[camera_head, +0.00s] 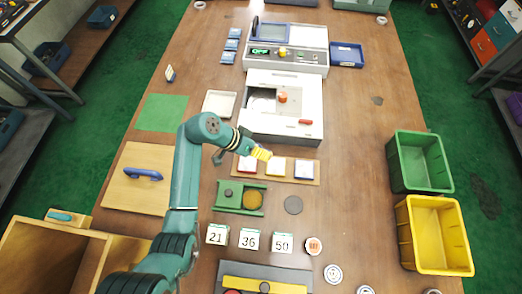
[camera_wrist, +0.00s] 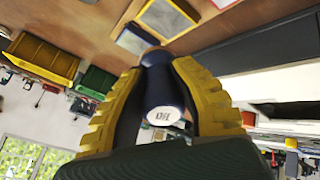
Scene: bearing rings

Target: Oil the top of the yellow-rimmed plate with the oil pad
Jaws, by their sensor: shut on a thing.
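My gripper (camera_head: 262,153) is shut on a dark blue, round-handled tool, seen in the wrist view (camera_wrist: 163,90) between the yellow fingers. It has a white label on its end, and it looks like the oil pad; its working face is hidden. The yellow-rimmed plate (camera_head: 276,166) lies on a wooden board in the middle of the table, between a red-rimmed plate (camera_head: 247,164) and a blue-rimmed plate (camera_head: 304,169). My gripper is above the back of the board, between the red-rimmed and yellow-rimmed plates. The yellow-rimmed plate also shows in the wrist view (camera_wrist: 167,18), beyond the tool.
A white machine (camera_head: 312,125) stands just behind the board. A green fixture (camera_head: 229,207) with a round tan piece and a grey disc (camera_head: 293,205) lie in front. Number cards (camera_head: 249,239) stand nearer. Green (camera_head: 420,185) and yellow (camera_head: 436,264) bins stand right.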

